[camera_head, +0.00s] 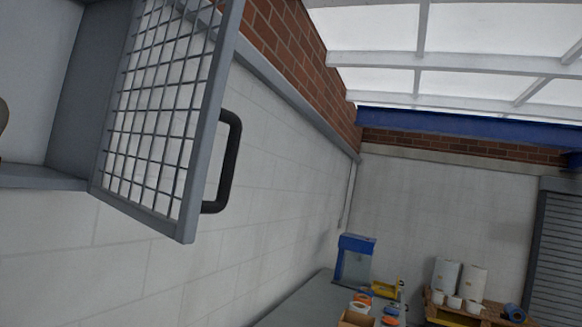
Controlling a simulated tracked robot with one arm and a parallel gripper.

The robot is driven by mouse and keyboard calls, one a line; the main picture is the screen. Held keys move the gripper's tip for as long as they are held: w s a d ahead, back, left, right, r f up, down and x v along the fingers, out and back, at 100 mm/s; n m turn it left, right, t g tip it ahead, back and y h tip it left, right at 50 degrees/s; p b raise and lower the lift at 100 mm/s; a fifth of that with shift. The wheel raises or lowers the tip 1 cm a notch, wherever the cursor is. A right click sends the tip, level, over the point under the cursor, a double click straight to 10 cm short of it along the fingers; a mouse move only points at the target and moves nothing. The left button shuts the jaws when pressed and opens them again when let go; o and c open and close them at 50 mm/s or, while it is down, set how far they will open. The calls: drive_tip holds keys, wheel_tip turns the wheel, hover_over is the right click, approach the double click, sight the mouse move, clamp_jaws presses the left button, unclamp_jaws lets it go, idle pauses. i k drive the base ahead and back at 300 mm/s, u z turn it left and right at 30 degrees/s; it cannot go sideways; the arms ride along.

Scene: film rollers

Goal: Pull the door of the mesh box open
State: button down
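The mesh door (208,130) is at the upper left, with a grey frame and a wire grid. The pale wall shows through its grid. A black bar handle (232,165) stands on its right edge. The door's left edge meets the grey side panel (85,80) of the mesh box, and the door stands swung out to the right, with the box's inside showing at left. The box's grey bottom ledge (40,178) is at the left edge of the picture. My gripper is not in view, and nothing is seen touching the handle.
A brownish rounded thing is cut off at the left edge. A pale block wall runs back on the left. Far below stand a grey worktop (305,300) with a blue machine (354,243) and a bench with white rolls (447,275). The space right of the handle is clear.

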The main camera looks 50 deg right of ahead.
sight(183, 230)
drive_tip(key=z, duration=2.3)
drive_tip(key=k, duration=1.3)
drive_tip(key=u, duration=1.05)
drive_tip(key=i, duration=1.05)
drive_tip(key=z, duration=0.05)
